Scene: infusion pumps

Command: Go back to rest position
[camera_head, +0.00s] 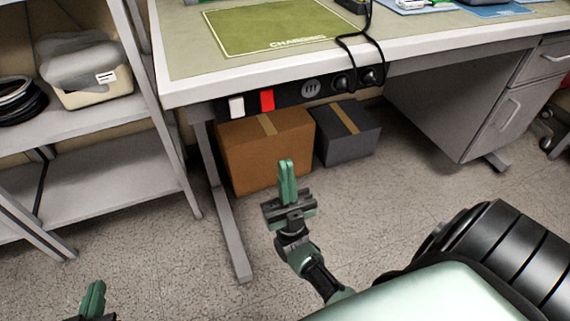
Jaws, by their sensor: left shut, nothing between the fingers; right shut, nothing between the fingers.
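My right gripper (287,166) points up and away over the floor, in front of the table's left leg side and the boxes. Its green fingers are together and nothing is between them. My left gripper (97,288) shows only partly at the bottom left corner, with its green fingers together and empty. The rest of the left arm is out of view. Both grippers are apart from the table and shelves.
A workbench (190,93) with a green charging mat (275,28) and front sockets stands ahead. Under it are a brown box (265,152) and a dark grey box (347,140). A metal shelf (95,185) stands left. The floor in front is clear.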

